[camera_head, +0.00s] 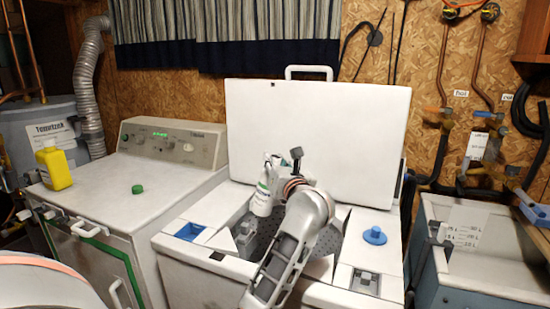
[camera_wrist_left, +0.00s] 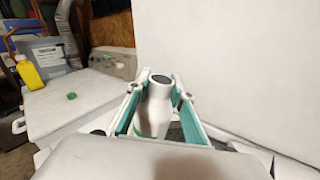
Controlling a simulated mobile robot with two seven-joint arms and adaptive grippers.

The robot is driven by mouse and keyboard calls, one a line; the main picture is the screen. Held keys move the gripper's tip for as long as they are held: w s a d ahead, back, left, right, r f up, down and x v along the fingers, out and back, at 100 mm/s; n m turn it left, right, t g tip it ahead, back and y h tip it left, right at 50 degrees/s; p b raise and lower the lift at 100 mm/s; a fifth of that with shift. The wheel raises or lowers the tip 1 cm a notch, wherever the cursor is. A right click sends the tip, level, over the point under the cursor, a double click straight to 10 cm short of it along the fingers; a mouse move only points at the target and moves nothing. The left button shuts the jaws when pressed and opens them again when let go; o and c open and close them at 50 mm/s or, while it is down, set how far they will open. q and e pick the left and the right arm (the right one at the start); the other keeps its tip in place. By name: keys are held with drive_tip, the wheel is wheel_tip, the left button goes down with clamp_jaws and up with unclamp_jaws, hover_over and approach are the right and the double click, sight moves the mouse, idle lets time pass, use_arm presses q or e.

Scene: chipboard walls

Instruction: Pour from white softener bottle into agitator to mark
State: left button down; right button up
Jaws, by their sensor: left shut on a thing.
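The white softener bottle (camera_head: 262,198) has a green-marked label and is held over the open top of the washing machine (camera_head: 205,275). It stands nearly upright, slightly tilted in the head view. In the left wrist view the bottle (camera_wrist_left: 153,112) shows a dark, uncapped mouth. My left gripper (camera_wrist_left: 158,88) is shut around it, one teal-lined finger on each side. The perforated drum (camera_head: 352,240) shows behind my forearm. The agitator and any mark on it are hidden by my arm. My right gripper is not in view.
The white lid (camera_head: 315,125) stands raised behind the opening. A blue cap (camera_head: 375,236) lies on the washer's right top. A yellow bottle (camera_head: 52,165) and a green cap (camera_head: 137,189) are on the left machine (camera_head: 120,205). A sink (camera_head: 490,245) is at right.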

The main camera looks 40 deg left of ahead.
use_arm(q)
drive_tip(key=shift+f+m, duration=1.3)
drive_tip(key=shift+f, duration=1)
drive_tip(key=shift+f+m+t+p, duration=0.5)
drive_tip(key=shift+f+m+p, duration=0.2)
drive_tip(key=shift+f+m, duration=0.75)
drive_tip(key=shift+r, duration=0.1)
drive_tip(key=shift+m, duration=0.25)
drive_tip(key=shift+w+d+f+m+p, duration=0.15)
drive_tip(key=shift+f+m+p, duration=0.15)
drive_tip(key=shift+f+m, duration=0.15)
drive_tip(key=shift+w+d+f+m+p, duration=0.15)
drive_tip(key=shift+f+m+p, duration=0.1)
drive_tip(key=shift+f+m, duration=0.15)
